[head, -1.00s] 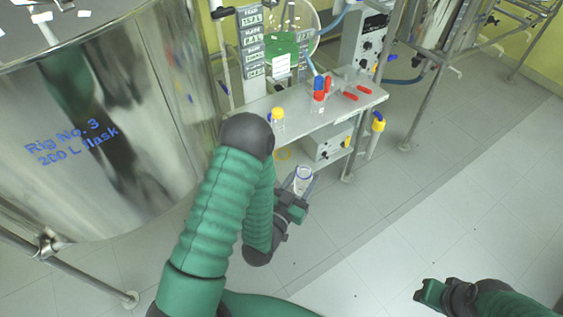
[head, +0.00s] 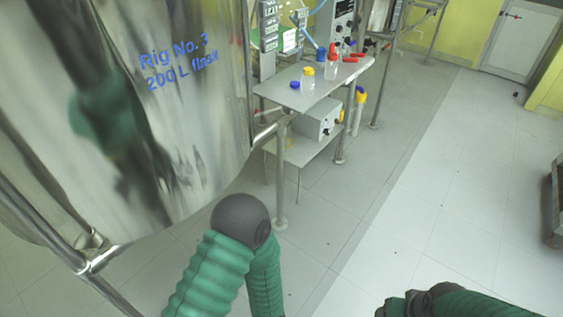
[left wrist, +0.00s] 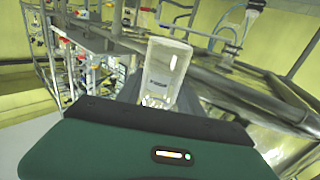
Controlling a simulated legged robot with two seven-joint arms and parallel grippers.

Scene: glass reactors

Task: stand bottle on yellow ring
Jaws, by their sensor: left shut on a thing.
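A clear glass bottle (left wrist: 168,70) stands up between the fingers of my left gripper (left wrist: 160,100) in the left wrist view. That gripper is shut on it. In the head view only the elbow and part of my left arm show, and neither the left gripper nor the bottle is visible. My right gripper (head: 400,304) is at the bottom right of the head view, partly cut off, and its jaws cannot be made out.
A grey bench (head: 320,85) carries a yellow-capped bottle (head: 308,79), a blue cap (head: 295,85) and red-handled items (head: 354,57). An instrument box (head: 318,119) is on the shelf below. A large steel tank (head: 130,110) fills the left. The floor at right is mostly clear.

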